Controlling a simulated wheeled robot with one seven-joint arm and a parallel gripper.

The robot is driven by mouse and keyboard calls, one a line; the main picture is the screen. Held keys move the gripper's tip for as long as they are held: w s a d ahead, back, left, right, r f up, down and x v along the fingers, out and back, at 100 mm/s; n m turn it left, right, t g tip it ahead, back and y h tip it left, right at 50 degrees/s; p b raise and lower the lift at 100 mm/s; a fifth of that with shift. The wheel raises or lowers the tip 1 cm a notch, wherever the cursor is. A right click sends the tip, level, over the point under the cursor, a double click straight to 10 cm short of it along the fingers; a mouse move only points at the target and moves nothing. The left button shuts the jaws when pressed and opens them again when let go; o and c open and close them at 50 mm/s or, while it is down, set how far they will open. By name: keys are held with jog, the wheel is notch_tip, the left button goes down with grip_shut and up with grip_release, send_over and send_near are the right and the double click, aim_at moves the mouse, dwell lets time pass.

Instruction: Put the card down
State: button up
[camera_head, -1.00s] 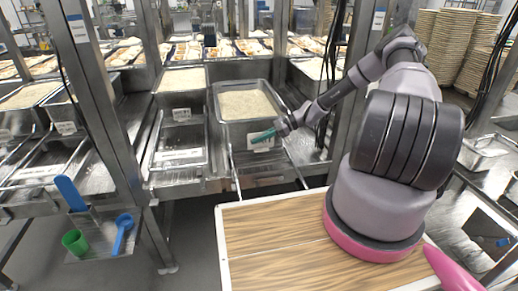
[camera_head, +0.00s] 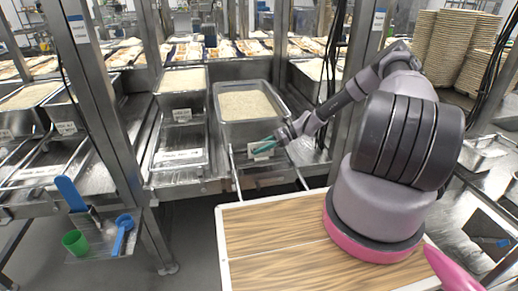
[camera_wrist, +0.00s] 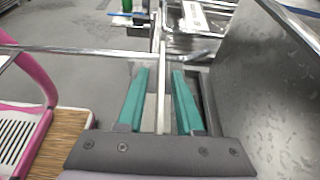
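A white card (camera_head: 265,146) with dark print shows at the front of the middle rice bin (camera_head: 245,125), partly hidden behind my gripper's fingers. I cannot tell how it is supported. My gripper (camera_head: 262,149) is in front of this bin, near the card.
Metal rails (camera_head: 232,165) run out below the bin. A wood-topped surface (camera_head: 270,245) lies in front. A scoop holder with a green cup (camera_head: 75,242) and blue scoops (camera_head: 123,232) hangs at the left. A lower tray (camera_head: 182,145) stands left of the bin.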

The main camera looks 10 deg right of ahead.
jog(key=shift+r, duration=0.1)
jog(key=shift+d+r, duration=0.15)
jog(key=shift+d, duration=0.15)
jog(key=v, duration=0.7)
jog(key=shift+r, duration=0.1)
jog(key=s+r+n+h, duration=0.3)
jog(key=r, duration=0.7)
jog(key=s+r+n+h, duration=0.3)
jog(key=r, duration=0.7)
jog(key=s+r+n+h, duration=0.3)
jog(key=r, duration=0.7)
jog(key=s+a+r+n+t+h, duration=0.1)
jog(key=s+r+n+t, duration=0.3)
jog(key=s+r, duration=1.3)
jog(key=s+t+h, duration=0.1)
jog(key=s+t, duration=0.2)
jog(key=s, duration=0.1)
jog(key=shift+n, duration=0.4)
jog(key=shift+a+r, duration=0.1)
